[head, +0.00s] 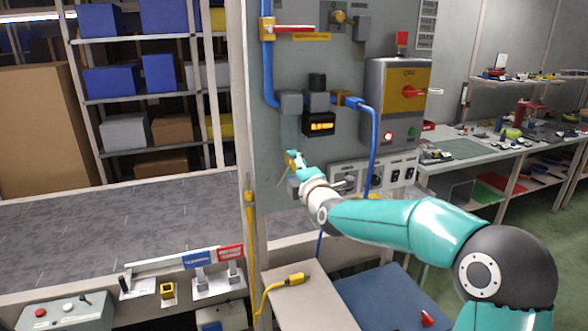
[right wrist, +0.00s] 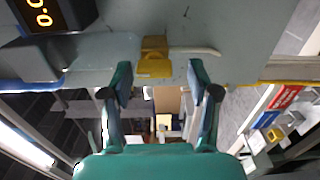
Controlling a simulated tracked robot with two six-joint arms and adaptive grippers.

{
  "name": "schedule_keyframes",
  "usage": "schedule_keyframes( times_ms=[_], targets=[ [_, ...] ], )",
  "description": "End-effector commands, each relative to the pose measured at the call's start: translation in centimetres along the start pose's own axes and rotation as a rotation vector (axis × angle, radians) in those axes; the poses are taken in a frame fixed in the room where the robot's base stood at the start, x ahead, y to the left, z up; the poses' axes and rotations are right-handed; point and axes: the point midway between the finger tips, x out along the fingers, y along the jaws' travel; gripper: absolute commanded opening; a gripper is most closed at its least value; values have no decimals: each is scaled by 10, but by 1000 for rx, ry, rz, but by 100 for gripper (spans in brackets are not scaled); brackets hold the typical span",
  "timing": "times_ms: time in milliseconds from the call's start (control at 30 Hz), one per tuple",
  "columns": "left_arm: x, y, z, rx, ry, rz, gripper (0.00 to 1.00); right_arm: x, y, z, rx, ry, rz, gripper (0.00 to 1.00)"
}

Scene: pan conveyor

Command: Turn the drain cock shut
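The drain cock appears to be the small yellow fitting (head: 291,157) low on the grey panel, partly hidden by my right gripper in the head view. In the right wrist view it shows as a yellow block (right wrist: 154,66) with a pale thin rod running to its right. My right gripper (head: 296,168) is at the panel by this fitting. In the right wrist view its two fingers (right wrist: 160,78) stand apart, one on each side of the yellow block, with clear gaps and no visible contact. My left gripper is in neither view.
A black box with an orange display (head: 320,123) sits above the fitting. A blue hose (head: 375,145) and a control box with a red-yellow switch (head: 410,92) are to the right. A red lever (head: 295,29) is higher up. A yellow cable (head: 251,225) runs down the panel's left edge.

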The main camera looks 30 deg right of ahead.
Motion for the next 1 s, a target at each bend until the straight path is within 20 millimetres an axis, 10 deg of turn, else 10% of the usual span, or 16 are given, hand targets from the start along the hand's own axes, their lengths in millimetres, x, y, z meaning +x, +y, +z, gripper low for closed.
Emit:
schedule_keyframes(
  times_ms=[367, 1000],
  targets=[
    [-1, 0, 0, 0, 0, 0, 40, -12, 3, 2, 2, -4, 6, 60],
    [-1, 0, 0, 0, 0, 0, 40, -115, 0, 1, 1, -2, 2, 60]
  ],
)
